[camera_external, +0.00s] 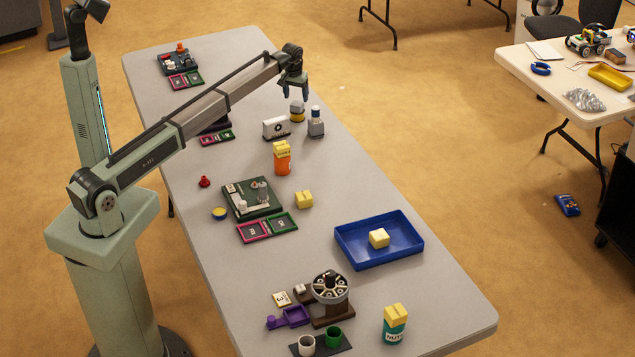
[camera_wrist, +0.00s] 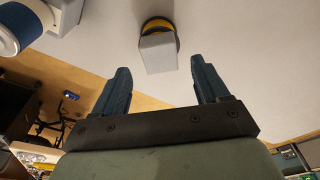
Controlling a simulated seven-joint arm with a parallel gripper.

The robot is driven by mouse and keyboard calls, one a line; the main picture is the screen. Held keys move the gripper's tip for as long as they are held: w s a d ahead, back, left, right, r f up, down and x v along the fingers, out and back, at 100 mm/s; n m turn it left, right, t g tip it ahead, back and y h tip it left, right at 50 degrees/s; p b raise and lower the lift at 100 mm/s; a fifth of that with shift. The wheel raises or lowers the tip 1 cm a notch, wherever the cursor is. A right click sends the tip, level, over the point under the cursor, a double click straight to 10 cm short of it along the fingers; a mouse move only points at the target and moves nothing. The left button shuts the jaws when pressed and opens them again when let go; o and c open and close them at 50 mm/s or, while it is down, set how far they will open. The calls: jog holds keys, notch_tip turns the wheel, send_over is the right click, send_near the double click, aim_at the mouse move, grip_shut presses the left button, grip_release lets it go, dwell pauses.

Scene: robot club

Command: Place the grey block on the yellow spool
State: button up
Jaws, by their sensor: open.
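The grey block (camera_external: 297,107) sits on top of the yellow spool (camera_external: 297,118), which has dark rims, near the far end of the long table. In the wrist view the grey block (camera_wrist: 158,54) covers part of the yellow spool (camera_wrist: 157,24). The block looks upright and roughly over the spool's middle. My gripper (camera_external: 293,93) is just above the block in the outside view. In the wrist view my gripper (camera_wrist: 163,80) has its fingers wide apart with nothing between them. The block lies beyond the fingertips, apart from them.
A grey bottle with a blue cap (camera_external: 316,123) stands close to the right of the spool. A white box with dark markings (camera_external: 276,127) stands close at the left. An orange bottle (camera_external: 282,160) is nearer the camera. A blue tray (camera_external: 346,249) lies farther forward.

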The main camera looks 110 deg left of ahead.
aim_at(295, 106)
notch_tip(295, 106, up, 8)
jog(key=d, duration=0.1)
jog(key=shift+d, duration=0.1)
dwell(0.6)
